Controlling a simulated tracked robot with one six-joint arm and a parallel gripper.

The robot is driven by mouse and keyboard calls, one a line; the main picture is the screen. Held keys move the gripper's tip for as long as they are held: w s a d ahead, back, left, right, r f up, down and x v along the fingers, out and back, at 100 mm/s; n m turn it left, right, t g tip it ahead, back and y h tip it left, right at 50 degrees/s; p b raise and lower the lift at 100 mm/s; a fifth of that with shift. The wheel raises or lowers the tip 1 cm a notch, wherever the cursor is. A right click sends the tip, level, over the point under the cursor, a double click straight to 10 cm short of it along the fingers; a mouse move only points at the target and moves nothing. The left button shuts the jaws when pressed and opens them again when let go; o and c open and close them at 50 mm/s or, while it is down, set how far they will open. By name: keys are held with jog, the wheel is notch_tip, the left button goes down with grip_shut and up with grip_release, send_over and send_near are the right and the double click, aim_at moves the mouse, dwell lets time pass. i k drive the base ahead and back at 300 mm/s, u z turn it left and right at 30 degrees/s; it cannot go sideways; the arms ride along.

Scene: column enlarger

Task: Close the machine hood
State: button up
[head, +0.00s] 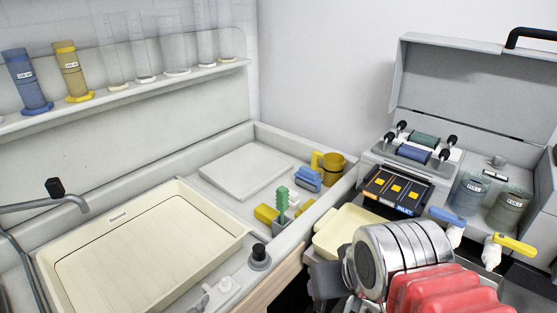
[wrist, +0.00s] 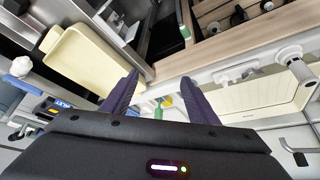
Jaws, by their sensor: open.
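The grey machine hood (head: 455,90) stands raised and open at the back right in the head view. Its black handle (head: 530,36) is at the top right, partly cut off by the picture edge. The machine (head: 395,168) below is uncovered, with rollers and dark jars showing. My gripper (wrist: 160,76) is open and empty in the wrist view, its two dark fingers apart. In the head view my arm is low at the front right, below and left of the hood, apart from it. The fingertips are hard to make out there.
A cream tray (head: 340,237) sits in front of the machine. Blue (head: 448,216) and yellow (head: 514,245) levers stick out at its front. A sink with a large cream tray (head: 75,270) lies left. Bottles and cylinders stand on a shelf (head: 130,88). Air before the hood looks free.

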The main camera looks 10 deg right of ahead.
aim_at(508, 89)
jog(key=z, duration=0.75)
jog(key=k, duration=0.8)
jog(key=z, duration=0.45)
jog(key=i, duration=0.55)
jog(key=u, duration=0.05)
